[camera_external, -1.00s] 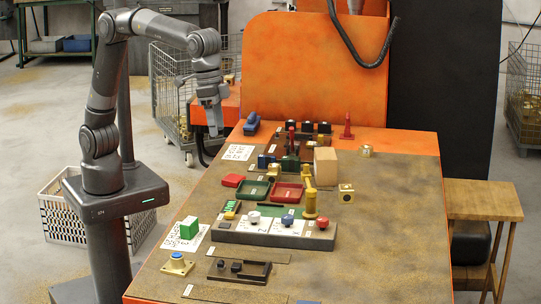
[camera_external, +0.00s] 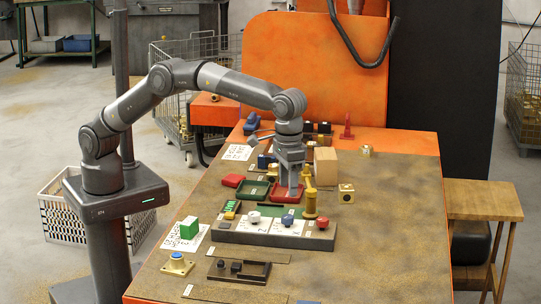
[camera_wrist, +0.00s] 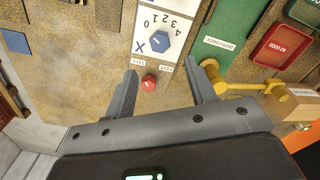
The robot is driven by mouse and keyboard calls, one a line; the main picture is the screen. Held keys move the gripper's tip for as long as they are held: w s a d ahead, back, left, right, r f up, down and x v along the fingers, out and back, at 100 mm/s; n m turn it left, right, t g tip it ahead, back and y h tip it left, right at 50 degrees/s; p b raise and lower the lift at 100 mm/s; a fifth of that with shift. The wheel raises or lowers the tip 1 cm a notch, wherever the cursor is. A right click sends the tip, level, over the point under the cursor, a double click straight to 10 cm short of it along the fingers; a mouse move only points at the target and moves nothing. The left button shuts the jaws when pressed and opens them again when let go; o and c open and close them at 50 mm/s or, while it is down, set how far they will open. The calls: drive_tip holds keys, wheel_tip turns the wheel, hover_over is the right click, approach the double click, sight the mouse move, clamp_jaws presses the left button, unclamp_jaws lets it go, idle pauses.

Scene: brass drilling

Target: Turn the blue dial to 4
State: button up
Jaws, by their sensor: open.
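The blue dial (camera_external: 287,219) sits in the middle of a grey block with white-topped panels, between a white knob (camera_external: 253,216) and a red knob (camera_external: 322,221). In the wrist view the blue dial (camera_wrist: 159,40) is six-sided, beside an X and a row of digits from 0 to 4. Its exact setting is too small to read. My gripper (camera_external: 291,189) points down over the red tray, behind the dial. In the wrist view its fingers (camera_wrist: 160,72) are spread and empty, apart from the dial, with the red knob (camera_wrist: 149,84) showing between them.
A yellow post (camera_external: 310,204) with a lever stands close on the right. A red tray (camera_external: 277,199) and green tray (camera_external: 246,195) lie behind the block. A wooden box (camera_external: 326,167) stands behind right. The board's front right is clear.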

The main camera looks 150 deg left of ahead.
sight(288, 217)
wheel_tip(288, 217, down, 9)
idle(0.3)
drive_tip(key=shift+c, duration=0.3)
drive_tip(key=c, duration=0.9)
